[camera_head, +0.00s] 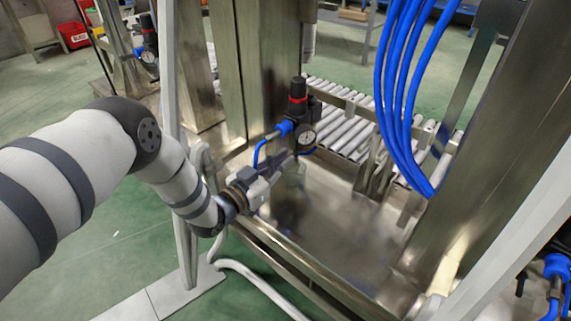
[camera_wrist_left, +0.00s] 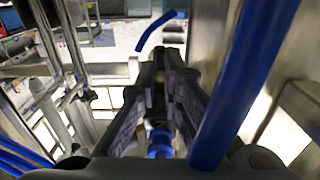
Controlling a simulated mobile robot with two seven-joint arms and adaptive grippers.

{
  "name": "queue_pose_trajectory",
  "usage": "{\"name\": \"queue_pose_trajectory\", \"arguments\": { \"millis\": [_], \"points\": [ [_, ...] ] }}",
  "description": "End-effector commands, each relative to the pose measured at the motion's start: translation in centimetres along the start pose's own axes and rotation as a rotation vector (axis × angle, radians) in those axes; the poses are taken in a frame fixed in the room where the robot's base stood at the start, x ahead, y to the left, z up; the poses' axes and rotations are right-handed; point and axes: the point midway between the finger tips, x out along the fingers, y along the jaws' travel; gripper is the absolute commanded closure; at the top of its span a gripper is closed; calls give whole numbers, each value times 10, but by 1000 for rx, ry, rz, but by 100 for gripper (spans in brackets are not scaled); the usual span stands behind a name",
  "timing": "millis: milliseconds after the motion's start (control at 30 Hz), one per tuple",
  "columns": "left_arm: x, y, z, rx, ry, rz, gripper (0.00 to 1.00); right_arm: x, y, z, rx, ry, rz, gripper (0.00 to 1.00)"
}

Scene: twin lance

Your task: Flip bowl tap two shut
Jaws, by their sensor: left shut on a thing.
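A black air regulator (camera_head: 299,112) with a red ring and a round gauge (camera_head: 306,137) stands upright by the steel column. A blue fitting (camera_head: 284,128) and a blue hose (camera_head: 258,152) are on its left side. My left gripper (camera_head: 288,160) is just below the regulator, its fingers shut on a small part there. The fingers hide the part, so I cannot tell its shape or the tap's position. In the left wrist view the gripper (camera_wrist_left: 163,82) has its fingers close together, with a blue piece (camera_wrist_left: 160,140) low between them. My right gripper is not in view.
Steel columns (camera_head: 268,70) and a slanted steel post (camera_head: 500,150) flank the working space. Blue hoses (camera_head: 390,100) hang at the right. A roller conveyor (camera_head: 345,135) lies behind. In the left wrist view a thick blue hose (camera_wrist_left: 240,85) runs close right of the fingers.

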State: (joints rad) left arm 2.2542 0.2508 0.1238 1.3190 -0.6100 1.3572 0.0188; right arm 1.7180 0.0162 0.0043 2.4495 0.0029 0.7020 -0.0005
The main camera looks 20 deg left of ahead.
Motion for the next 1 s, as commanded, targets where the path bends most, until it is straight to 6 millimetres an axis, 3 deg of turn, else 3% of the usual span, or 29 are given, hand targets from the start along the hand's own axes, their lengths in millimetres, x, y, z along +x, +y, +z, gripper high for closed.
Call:
{"name": "queue_pose_trajectory", "arguments": {
  "millis": [300, 400, 733, 867, 1000],
  "points": [
    [-1, -2, 1, -1, -5, 24, 100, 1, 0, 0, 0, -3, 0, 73],
    [-1, -2, 1, -1, -5, 24, 72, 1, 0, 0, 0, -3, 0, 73],
    [-4, -2, 1, -1, -4, 23, 72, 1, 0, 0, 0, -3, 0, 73],
    [-28, -2, 1, -3, -6, 22, 72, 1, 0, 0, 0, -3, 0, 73],
    [-68, -4, 1, -2, -7, 22, 72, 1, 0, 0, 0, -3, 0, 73]
  ]
}}
